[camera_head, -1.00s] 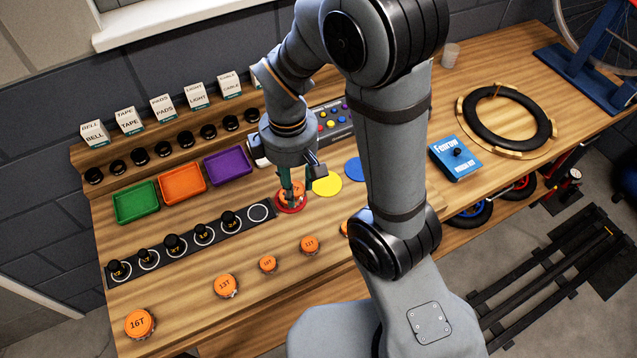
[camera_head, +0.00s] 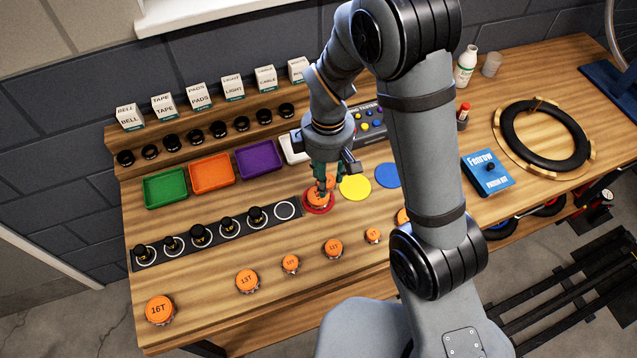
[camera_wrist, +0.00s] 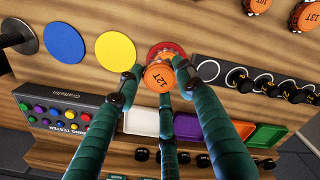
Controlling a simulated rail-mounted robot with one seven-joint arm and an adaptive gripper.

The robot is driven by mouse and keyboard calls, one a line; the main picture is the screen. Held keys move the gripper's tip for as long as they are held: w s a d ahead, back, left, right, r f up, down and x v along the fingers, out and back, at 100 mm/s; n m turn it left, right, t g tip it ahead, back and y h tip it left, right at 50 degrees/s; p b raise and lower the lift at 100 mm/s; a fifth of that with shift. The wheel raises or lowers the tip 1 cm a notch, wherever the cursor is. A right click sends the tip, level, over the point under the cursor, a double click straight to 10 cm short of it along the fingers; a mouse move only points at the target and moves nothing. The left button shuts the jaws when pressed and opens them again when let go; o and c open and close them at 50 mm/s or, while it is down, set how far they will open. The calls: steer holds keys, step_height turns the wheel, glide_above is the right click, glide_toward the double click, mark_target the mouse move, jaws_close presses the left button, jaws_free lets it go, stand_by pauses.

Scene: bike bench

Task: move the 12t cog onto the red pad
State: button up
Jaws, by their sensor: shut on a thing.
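The orange 12T cog (camera_wrist: 159,78) is between the fingers of my gripper (camera_head: 321,190), which is shut on it. In the wrist view part of the red pad (camera_wrist: 166,47) shows beyond the cog, and the cog covers the rest. The cog's label faces up. I cannot tell whether its underside touches the pad or is slightly above it.
The yellow pad (camera_head: 355,187) and blue pad (camera_head: 388,175) lie to the right, bare. A black strip (camera_head: 270,217) with several knobbed pieces is on the left. Other orange cogs, including the 13T (camera_head: 247,281) and 16T (camera_head: 160,310), lie in front. Trays stand behind.

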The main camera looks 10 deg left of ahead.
mark_target(318, 195)
steer(key=shift+a+f, duration=0.45)
steer(key=shift+a, duration=0.4)
steer(key=shift+a+f, duration=0.1)
steer(key=shift+f, duration=0.15)
steer(key=shift+f+p, duration=0.55)
steer(key=shift+f, duration=1.3)
steer(key=shift+f, duration=0.2)
steer(key=o, duration=1.2)
steer(key=shift+c, duration=0.2)
steer(key=shift+r, duration=0.15)
